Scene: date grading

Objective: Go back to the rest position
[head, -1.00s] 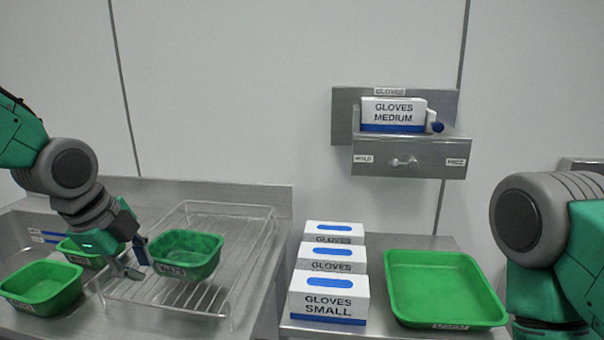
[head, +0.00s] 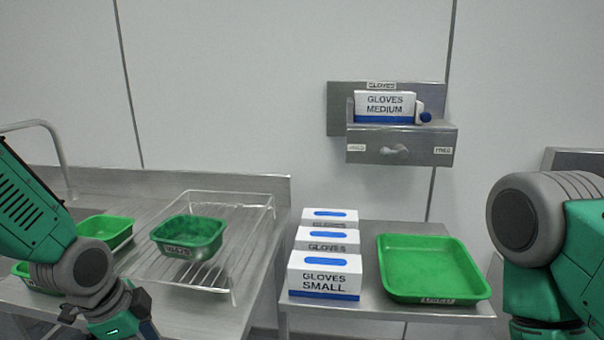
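My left arm comes in from the left, and its gripper (head: 108,328) is low at the bottom left, partly cut off by the lower edge. Its fingers are not clear enough to tell open from shut. It is in front of the wire rack and apart from the green tub (head: 189,236) standing on the rack. My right arm shows at the right edge, bent downward; its gripper is out of view.
The wire rack (head: 258,205) stands on the left steel counter. Two more green tubs (head: 107,231) are partly behind my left arm. Glove boxes (head: 325,277) and a green tray (head: 432,268) stand on the right table. A glove dispenser (head: 400,142) hangs on the wall.

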